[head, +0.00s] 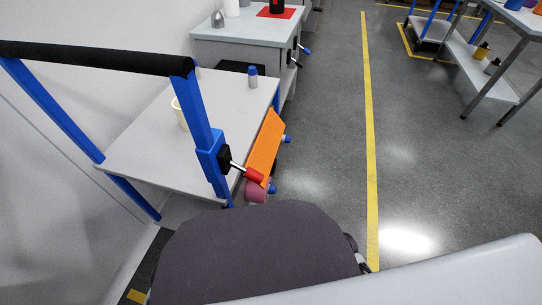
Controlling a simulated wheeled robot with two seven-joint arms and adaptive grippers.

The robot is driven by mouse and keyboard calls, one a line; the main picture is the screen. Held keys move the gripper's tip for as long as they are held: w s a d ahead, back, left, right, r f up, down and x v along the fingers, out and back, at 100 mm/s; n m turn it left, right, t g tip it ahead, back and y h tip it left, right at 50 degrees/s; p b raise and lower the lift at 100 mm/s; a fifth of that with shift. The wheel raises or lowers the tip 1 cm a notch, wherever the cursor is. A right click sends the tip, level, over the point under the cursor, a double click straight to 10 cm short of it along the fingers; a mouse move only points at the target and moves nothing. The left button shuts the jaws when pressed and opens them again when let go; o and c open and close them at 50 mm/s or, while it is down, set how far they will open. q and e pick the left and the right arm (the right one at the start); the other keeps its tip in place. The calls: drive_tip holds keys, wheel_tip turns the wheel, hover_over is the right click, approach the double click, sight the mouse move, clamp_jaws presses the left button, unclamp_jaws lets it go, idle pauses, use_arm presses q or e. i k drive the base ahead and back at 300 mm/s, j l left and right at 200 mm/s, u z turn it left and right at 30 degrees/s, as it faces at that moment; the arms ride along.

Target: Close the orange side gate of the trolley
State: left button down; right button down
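The orange side gate (265,146) is on the right-hand side of the trolley, beyond the near blue post. It appears to slant outward from the side of the grey top shelf (150,150), but its exact angle is hard to tell. A black latch-like block with a rod and red knob (254,174) is on the near blue post (213,160); the knob overlaps the gate's near end in the picture. The trolley's black handle bar (95,57) runs across the upper left. Neither of my grippers is in view.
On the trolley shelf stand a cream cup (179,114), partly hidden, and a grey blue-capped bottle (253,77). A mauve cup (256,192) shows below the gate. A grey cabinet (245,30) stands behind; a bench (515,20) is far right. The floor right of the trolley is clear.

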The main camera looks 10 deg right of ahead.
sight(262, 158)
drive_tip(key=i+l+u, duration=0.1)
drive_tip(key=l+u, duration=0.8)
drive_tip(key=i+j, duration=0.05)
drive_tip(key=j, duration=0.05)
